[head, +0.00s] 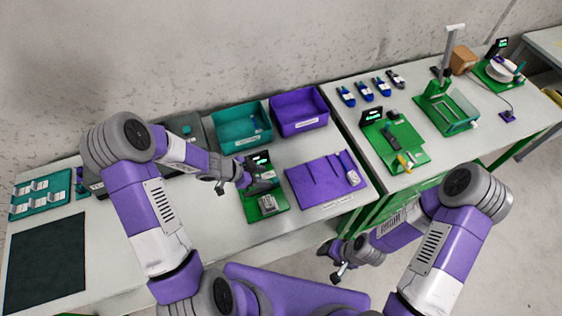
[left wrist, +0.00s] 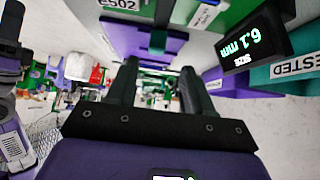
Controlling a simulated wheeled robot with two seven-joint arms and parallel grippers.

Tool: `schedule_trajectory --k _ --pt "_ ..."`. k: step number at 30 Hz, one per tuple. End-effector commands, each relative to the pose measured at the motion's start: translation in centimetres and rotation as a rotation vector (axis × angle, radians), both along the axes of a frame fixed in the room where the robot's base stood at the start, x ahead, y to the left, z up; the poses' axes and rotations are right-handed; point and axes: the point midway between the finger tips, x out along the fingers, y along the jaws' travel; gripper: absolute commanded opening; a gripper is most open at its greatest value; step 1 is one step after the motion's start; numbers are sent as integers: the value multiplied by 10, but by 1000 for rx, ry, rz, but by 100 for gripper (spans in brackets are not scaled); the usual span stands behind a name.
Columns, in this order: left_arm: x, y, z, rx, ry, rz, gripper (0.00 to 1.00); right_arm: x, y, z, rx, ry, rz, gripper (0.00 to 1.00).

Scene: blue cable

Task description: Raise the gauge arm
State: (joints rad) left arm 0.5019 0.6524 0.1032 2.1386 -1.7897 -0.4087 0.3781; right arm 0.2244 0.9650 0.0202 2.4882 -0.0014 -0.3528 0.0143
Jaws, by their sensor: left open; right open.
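The gauge stands on a green base (head: 250,206) with a small black display (head: 259,159). In the left wrist view the display (left wrist: 254,44) reads SIZE 6.1 mm. A grey block (head: 268,203) sits at the front of the base. My left gripper (head: 262,180) is over the gauge base, just in front of the display. Its two dark fingers (left wrist: 158,85) are apart, with nothing seen held. The gauge arm is hidden or cannot be told from the dark gripper in the head view. My right gripper (head: 341,268) is open and empty, low in front of the table edge.
A purple board (head: 322,192) lies right of the gauge. Teal (head: 240,137) and purple (head: 298,124) bins stand behind. Another green station (head: 398,158) with a display is on the right table. The front left tabletop is clear beside a dark mat (head: 45,262).

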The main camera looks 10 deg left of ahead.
Motion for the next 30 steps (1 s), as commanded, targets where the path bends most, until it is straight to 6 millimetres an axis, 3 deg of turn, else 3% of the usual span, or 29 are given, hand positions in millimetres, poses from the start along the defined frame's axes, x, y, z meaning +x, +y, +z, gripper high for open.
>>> schedule_trajectory --k 15,26,30 --pt "26 -40 -50 -2 1 -1 51 -2 0 -33 0 3 0 61" --pt "29 -44 -53 0 2 1 51 -1 0 -35 1 3 0 61" --pt "29 -44 -53 0 2 1 34 -1 0 -35 1 3 0 61"
